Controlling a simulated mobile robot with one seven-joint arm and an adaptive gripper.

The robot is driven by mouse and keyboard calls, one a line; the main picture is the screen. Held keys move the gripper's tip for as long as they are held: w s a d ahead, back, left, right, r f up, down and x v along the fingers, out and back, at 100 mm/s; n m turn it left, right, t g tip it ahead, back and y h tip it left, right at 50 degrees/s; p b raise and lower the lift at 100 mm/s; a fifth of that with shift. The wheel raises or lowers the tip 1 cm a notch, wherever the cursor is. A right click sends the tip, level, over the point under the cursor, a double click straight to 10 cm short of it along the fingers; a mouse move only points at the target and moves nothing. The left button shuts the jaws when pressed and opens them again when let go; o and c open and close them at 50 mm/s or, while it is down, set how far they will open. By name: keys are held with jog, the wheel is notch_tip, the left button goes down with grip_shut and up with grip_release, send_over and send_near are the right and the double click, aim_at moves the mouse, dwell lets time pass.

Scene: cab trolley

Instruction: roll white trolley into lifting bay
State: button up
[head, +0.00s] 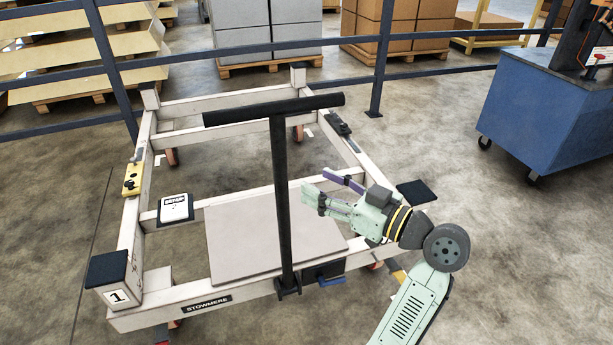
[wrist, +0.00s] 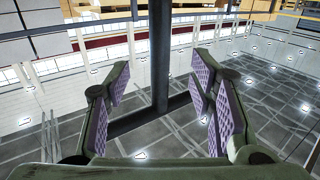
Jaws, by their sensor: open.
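The white trolley (head: 215,298) is a low rectangular frame on castors with a grey deck plate, a "1" plate and a "STOWMERE" label. A black T-shaped handle (head: 281,200) stands upright from its near beam. My gripper (head: 316,186) is open and empty, just right of the handle's post, with its fingers pointing at it. In the wrist view the post (wrist: 160,55) lies between the two spread fingers, seemingly beyond their tips; the crossbar shows behind them. A blue lever (head: 332,282) sits on the near beam. I cannot make out which floor area is the lifting bay.
A dark blue rail fence (head: 230,50) runs behind the trolley, with palletised boxes (head: 385,25) beyond it. A blue cabinet (head: 540,115) on castors stands at the right. Open concrete floor lies left of the trolley and between it and the cabinet.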

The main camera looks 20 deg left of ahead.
aim_at(286, 167)
jog(key=shift+w+a, duration=0.1)
jog(key=shift+a, duration=0.15)
jog(key=p+x, duration=0.2)
jog(key=x, duration=0.8)
jog(key=shift+w+a, duration=0.15)
jog(key=shift+a, duration=0.2)
jog(key=shift+r, duration=0.1)
grip_shut()
dwell(0.4)
dwell(0.5)
